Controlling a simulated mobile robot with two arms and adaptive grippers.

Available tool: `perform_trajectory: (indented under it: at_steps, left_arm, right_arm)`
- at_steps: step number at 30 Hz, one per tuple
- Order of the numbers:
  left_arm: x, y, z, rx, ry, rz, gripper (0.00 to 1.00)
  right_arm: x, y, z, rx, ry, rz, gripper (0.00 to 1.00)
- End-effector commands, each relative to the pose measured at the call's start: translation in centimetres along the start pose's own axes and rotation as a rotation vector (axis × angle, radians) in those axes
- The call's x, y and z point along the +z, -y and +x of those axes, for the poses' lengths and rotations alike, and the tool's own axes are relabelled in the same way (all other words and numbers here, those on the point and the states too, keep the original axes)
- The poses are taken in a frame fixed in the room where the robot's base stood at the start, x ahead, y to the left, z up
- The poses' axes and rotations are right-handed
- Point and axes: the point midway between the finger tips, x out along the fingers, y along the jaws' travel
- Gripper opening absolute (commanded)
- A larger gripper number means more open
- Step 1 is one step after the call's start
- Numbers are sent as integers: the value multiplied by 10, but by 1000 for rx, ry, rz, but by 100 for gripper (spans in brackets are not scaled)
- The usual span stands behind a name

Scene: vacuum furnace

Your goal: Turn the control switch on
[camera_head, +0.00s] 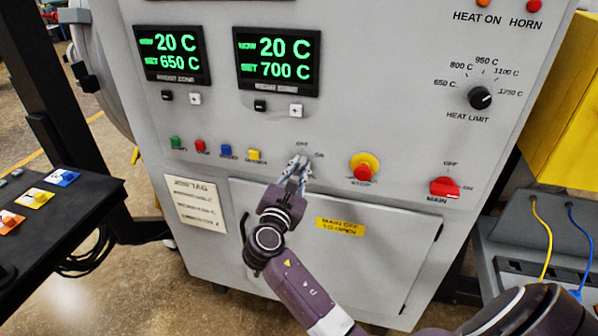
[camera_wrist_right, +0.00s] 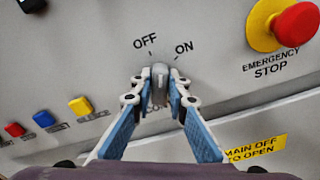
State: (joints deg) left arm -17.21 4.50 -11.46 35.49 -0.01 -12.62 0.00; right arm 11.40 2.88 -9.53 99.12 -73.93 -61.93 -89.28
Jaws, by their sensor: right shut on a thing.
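The control switch (camera_wrist_right: 159,84) is a small grey knob on the furnace panel, with OFF printed at its upper left and ON at its upper right. In the right wrist view its pointer stands nearly upright, between the two labels. My right gripper (camera_wrist_right: 160,98) is shut on the knob, one blue-padded finger on each side. In the head view the right gripper (camera_head: 300,161) covers most of the knob. The label under the knob is mostly hidden. My left gripper is not in view.
The red emergency stop (camera_head: 363,170) on its yellow base sits right of the switch. Green, red, blue and yellow buttons (camera_head: 254,155) lie to the left. The red main switch (camera_head: 445,187) is farther right. A cabinet door (camera_head: 370,262) lies below.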

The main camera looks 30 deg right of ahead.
Motion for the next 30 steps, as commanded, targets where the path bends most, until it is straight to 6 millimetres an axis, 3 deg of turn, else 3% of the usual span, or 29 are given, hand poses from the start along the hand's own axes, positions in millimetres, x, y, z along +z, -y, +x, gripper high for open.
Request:
perform_trajectory:
  at_steps: [15,30]
  left_arm:
    - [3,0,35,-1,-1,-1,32]
    - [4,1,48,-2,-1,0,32]
  right_arm:
    - [-4,4,0,-2,-1,454,0]
    - [-2,4,0,-2,-1,645,0]
